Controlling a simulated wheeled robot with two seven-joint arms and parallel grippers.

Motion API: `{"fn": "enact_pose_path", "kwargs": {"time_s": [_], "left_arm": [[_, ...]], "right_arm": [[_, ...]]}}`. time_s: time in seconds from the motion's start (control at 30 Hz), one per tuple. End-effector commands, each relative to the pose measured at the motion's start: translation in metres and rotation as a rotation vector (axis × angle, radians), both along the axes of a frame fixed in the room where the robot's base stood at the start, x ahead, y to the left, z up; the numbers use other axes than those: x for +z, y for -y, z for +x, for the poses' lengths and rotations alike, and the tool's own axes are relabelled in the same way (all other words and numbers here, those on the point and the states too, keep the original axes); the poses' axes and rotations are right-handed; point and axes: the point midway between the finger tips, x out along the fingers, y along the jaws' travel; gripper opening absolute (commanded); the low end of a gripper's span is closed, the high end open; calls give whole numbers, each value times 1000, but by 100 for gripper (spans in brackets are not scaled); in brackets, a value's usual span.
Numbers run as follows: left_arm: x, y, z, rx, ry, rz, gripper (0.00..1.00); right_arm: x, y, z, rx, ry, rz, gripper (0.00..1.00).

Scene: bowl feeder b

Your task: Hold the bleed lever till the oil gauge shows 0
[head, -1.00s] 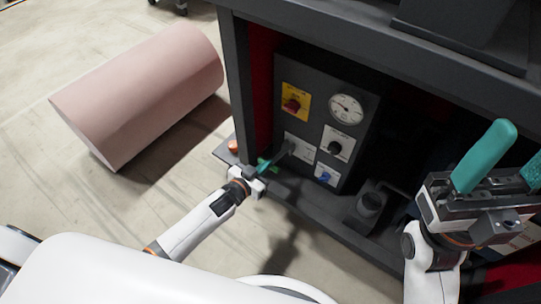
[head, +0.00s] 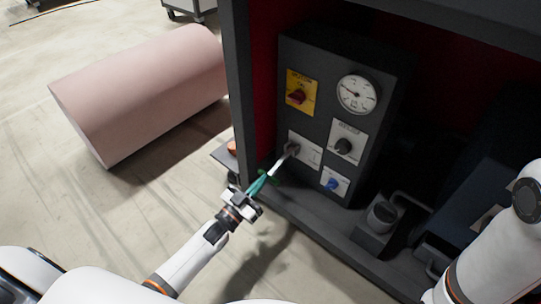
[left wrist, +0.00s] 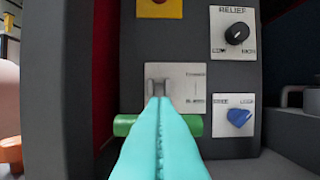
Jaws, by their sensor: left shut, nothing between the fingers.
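The bleed lever (head: 283,160) is a grey rod coming out of a white plate on the dark panel. In the left wrist view its green crossbar (left wrist: 193,126) lies level below the plate. My left gripper (head: 264,180) has teal fingers, closed together with nothing between them. In the left wrist view the fingertips (left wrist: 160,102) cover the crossbar's middle and the lower end of the rod; I cannot tell whether they touch. The oil gauge (head: 357,94) is a round white dial at the panel's upper right; its numbers are too small to read. My right gripper is out of view.
A red knob (head: 297,97) on a yellow plate, a black relief knob (head: 344,146) and a blue knob (head: 333,184) share the panel. The cabinet's dark post (head: 242,90) stands left of it. A pink cylinder (head: 140,95) lies on the floor.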

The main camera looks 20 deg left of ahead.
Motion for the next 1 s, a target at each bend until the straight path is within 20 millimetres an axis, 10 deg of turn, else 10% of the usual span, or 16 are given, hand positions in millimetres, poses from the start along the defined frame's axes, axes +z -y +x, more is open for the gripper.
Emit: {"fn": "enact_pose_path", "kwargs": {"time_s": [0.4,1.0], "left_arm": [[-38,4,10,1,-7,2,0],[-43,5,14,0,-3,1,0]], "right_arm": [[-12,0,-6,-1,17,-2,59],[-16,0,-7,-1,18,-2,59]]}}
